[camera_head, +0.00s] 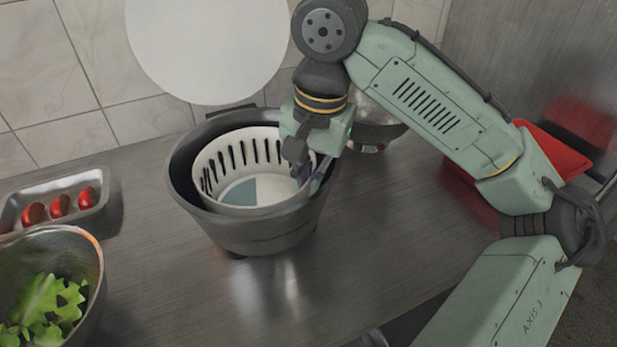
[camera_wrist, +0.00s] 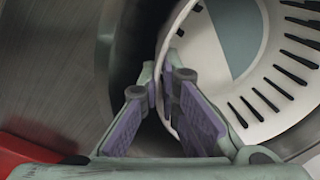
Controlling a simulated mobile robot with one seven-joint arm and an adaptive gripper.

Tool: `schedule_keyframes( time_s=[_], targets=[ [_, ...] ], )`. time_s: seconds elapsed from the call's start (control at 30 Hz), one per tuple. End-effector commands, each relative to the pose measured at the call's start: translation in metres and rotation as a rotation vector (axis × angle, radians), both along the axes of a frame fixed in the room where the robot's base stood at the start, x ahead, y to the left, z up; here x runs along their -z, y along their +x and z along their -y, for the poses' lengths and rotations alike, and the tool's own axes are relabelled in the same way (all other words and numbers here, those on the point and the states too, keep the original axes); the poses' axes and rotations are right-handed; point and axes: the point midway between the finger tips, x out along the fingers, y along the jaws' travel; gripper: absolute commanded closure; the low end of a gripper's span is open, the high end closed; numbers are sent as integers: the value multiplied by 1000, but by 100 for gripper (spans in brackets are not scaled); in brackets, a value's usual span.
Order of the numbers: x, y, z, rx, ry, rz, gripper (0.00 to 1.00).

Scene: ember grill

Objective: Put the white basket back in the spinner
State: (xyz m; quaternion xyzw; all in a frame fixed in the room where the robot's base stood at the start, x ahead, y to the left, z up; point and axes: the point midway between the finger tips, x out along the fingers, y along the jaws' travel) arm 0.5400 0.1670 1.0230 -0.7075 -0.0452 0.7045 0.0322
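The white basket (camera_head: 240,148), with slots around its wall, is inside the dark grey spinner bowl (camera_head: 262,229). Its rim looks slightly uneven against the bowl's rim, and whether it rests on the bottom is hidden. My gripper (camera_head: 307,170) reaches down at the right side of the basket. In the wrist view, the basket's rim (camera_wrist: 177,28) passes between the fingertips of my gripper (camera_wrist: 164,85). The purple pads lie close on both sides of this rim and look shut on it. The spinner bowl's inner wall (camera_wrist: 137,40) is left of the fingers there.
A metal tray with several tomatoes (camera_head: 60,205) and a metal bowl of lettuce (camera_head: 45,305) stand at the left. A round white board (camera_head: 205,50) leans behind the spinner. A metal bowl (camera_head: 375,125) and a red container (camera_head: 555,150) are at the right. The front counter is clear.

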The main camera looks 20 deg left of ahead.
Motion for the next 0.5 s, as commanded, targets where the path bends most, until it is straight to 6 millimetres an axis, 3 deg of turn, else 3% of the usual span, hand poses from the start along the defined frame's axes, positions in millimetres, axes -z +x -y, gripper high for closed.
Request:
schedule_keyframes(
  time_s=[0.17, 0.5],
  targets=[
    [1, 0, 0, 0, 0, -1, 87],
    [-2, 0, 0, 0, 0, 0, 87]
  ],
)
